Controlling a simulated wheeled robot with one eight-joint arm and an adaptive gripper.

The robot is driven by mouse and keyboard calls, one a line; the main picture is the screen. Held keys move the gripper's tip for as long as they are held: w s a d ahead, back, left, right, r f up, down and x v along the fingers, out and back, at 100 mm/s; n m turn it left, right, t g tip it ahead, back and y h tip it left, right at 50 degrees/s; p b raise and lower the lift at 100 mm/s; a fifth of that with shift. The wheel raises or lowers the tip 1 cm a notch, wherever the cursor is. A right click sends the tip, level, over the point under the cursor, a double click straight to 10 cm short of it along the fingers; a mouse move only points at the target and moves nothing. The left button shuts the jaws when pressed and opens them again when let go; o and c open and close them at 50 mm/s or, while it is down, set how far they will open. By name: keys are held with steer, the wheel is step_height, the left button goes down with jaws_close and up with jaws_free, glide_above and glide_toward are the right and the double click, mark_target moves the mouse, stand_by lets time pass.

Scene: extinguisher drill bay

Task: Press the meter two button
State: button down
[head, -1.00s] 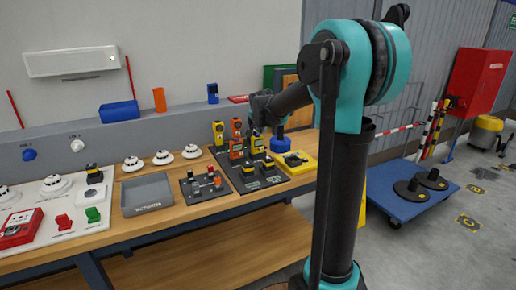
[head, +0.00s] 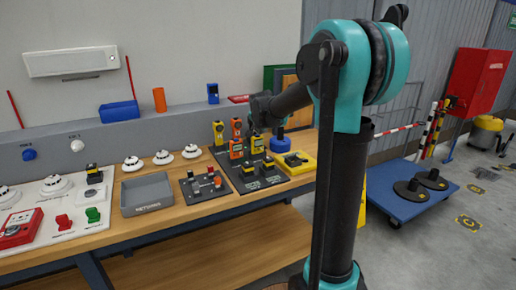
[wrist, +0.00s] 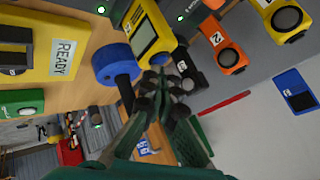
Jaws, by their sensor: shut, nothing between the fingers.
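Several yellow and orange meters stand on a dark board on the bench. In the wrist view, an orange meter (wrist: 220,45) has a white label that looks like a 2 and a round dark button or lens. A yellow meter (wrist: 152,35) with a grey screen is closer, just beyond my gripper. My gripper (wrist: 168,82) is shut and empty, its tips close to the yellow meter's lower end; I cannot tell whether they touch. In the head view my gripper (head: 257,127) is over the board's back right, partly hiding the yellow meter (head: 257,144) there.
A blue round knob (wrist: 112,65) is beside my gripper in the wrist view. A yellow box marked READY (wrist: 62,45) is at the left. On the bench, a grey tray (head: 147,208) and a switch panel (head: 187,198) stand left of the meters.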

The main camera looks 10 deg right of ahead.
steer(key=shift+r, duration=0.25)
steer(key=shift+r, duration=3)
